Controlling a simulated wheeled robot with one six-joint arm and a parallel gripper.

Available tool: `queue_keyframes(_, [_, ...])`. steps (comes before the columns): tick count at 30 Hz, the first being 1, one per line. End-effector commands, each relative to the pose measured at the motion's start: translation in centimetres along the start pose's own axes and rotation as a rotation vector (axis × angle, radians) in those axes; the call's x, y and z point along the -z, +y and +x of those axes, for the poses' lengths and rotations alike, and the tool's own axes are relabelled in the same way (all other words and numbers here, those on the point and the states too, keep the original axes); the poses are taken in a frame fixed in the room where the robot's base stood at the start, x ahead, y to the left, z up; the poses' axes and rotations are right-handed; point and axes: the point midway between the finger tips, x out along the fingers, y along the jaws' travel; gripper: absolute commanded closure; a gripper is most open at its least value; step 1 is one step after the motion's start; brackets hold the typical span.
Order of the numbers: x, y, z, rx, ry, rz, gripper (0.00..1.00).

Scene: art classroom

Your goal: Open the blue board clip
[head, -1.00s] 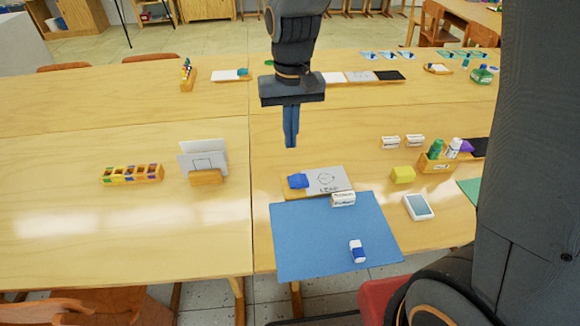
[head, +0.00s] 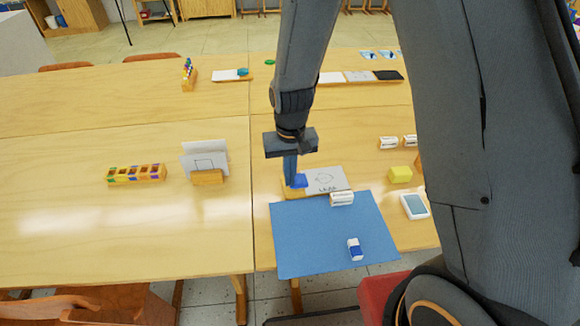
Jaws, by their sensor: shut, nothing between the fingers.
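The blue board clip (head: 300,181) sits at the left end of a small board (head: 328,179) that carries a white sheet with a drawing. The board lies at the back edge of the blue mat. My gripper (head: 290,182) points straight down with its blue fingers shut and nothing between them. The fingertips are at the clip's left side and overlap it in the head view. I cannot tell whether they touch it. The fingers hide part of the clip's left edge.
A white block (head: 342,199) stands at the board's front edge, and a blue-and-white eraser (head: 355,249) lies on the blue mat (head: 310,235). A wooden card holder (head: 207,177) and a colourful rack (head: 137,174) stand to the left. A yellow block (head: 400,174) and a white-framed tablet (head: 414,206) are right.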

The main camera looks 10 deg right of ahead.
Motion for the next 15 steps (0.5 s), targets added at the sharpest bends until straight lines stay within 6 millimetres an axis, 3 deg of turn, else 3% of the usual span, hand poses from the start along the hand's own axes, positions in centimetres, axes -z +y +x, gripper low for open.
queue_keyframes(15, [-0.02, -0.17, 0.89, 0.0, -0.002, 0.0, 1.0])
